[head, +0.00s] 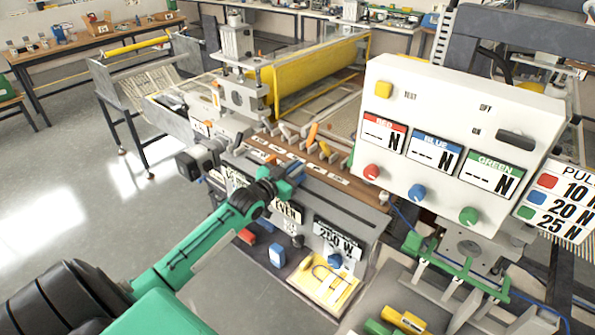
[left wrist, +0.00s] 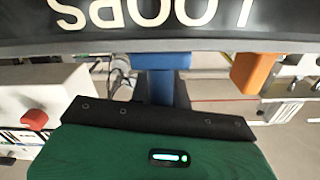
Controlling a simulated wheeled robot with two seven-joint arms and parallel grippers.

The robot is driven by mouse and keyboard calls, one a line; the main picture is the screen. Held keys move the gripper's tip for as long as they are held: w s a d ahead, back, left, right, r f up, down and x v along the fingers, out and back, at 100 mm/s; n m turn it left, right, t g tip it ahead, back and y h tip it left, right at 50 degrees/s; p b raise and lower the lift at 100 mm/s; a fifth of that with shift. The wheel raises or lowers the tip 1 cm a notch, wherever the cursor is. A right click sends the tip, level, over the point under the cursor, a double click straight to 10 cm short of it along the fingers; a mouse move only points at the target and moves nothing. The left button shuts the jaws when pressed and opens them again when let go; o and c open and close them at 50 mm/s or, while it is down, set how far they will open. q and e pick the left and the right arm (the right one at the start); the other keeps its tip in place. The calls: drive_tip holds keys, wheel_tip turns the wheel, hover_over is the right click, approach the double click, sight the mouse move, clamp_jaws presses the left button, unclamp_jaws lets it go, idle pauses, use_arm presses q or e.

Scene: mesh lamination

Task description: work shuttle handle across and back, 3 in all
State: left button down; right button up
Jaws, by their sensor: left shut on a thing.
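My left gripper (head: 285,180) comes in on its green arm to the front rail of the lamination machine (head: 325,182). It is shut on a blue piece (head: 297,171), which looks like the shuttle handle. In the left wrist view the blue piece (left wrist: 162,62) stands straight ahead of the dark gripper body (left wrist: 160,122), under a black strip with large white letters (left wrist: 160,15). The jaws largely hide how it is fixed to the machine. My right gripper is not in view.
An orange block (left wrist: 256,72) stands right of the blue piece in the wrist view. A white control panel (head: 450,110) with red, blue and green knobs stands at the right. A yellow roller cover (head: 318,75) is behind. Below the rail are labelled panels (head: 338,237) and a yellow tray (head: 325,284).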

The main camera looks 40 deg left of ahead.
use_arm(q)
drive_tip(key=shift+a+r, duration=0.2)
drive_tip(key=shift+r, duration=0.05)
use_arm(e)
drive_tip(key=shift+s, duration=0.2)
